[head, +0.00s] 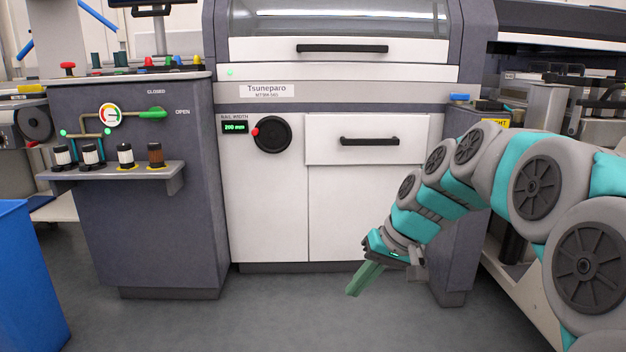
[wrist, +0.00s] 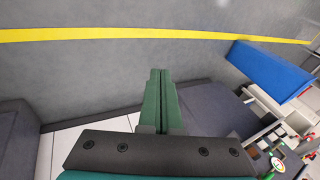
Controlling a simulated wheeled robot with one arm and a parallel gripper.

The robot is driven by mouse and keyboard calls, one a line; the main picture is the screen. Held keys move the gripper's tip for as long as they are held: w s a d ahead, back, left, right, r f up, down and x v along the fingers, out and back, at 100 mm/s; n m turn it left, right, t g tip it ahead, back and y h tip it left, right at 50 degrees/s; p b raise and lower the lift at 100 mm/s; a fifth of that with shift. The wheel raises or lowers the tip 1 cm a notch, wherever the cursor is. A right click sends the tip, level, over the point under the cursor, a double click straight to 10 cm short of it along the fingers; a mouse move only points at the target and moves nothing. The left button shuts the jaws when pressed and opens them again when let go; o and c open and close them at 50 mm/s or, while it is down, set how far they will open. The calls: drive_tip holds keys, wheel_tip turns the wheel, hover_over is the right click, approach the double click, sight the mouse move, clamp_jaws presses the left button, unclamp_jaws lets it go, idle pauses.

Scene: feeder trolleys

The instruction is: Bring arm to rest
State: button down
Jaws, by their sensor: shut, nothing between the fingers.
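My arm reaches in from the right of the head view and bends down in front of the white machine. My gripper (head: 354,290) points down and to the left, over the grey floor near the machine's lower right door. Its green fingers are together with nothing between them. In the wrist view my gripper (wrist: 160,72) also shows shut and empty, with floor beyond the fingertips.
The white machine (head: 262,190) with its drawer (head: 365,128) fills the middle. A grey cabinet (head: 155,230) with a shelf of small jars stands left. A blue bin (head: 28,280) is at the left edge. A trolley (head: 520,280) stands right. The front floor is clear.

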drive_tip(key=s+d+f+g+h, duration=0.15)
drive_tip(key=s+f, duration=0.25)
drive_tip(key=s, duration=0.6)
drive_tip(key=s+d+f+m+g+h, duration=0.1)
drive_tip(key=s+d+f+h, duration=0.15)
drive_tip(key=s, duration=0.75)
drive_tip(key=s+d+f+g+h, duration=0.15)
drive_tip(key=s+f, duration=0.35)
drive_tip(key=s, duration=0.6)
wheel_tip(320, 180, up, 15)
drive_tip(key=d+p, duration=0.1)
drive_tip(key=p, duration=1.4)
drive_tip(key=shift+d, duration=0.15)
